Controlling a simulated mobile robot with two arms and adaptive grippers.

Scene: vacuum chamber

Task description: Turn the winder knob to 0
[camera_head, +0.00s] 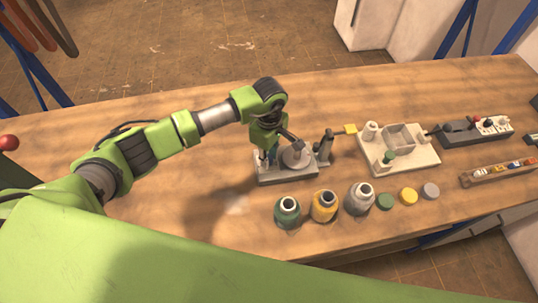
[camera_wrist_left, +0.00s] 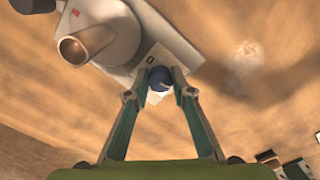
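The winder (camera_head: 285,177) is a pale plate with a round grey part and a dark upright post, at mid-table. In the left wrist view its light body (camera_wrist_left: 120,38) fills the upper left. The dark blue winder knob (camera_wrist_left: 160,78) has a white plate beside it with a "0" mark (camera_wrist_left: 150,59). My left gripper (camera_wrist_left: 161,82) points down over the winder, a fingertip on each side of the knob. I cannot tell whether both fingertips touch it. The knob's pointer direction is not clear. In the head view my left gripper (camera_head: 268,150) partly hides the knob. My right gripper is out of view.
A pale fixture board (camera_head: 415,162) and a dark device (camera_head: 458,133) lie to the right. The table's left part is clear.

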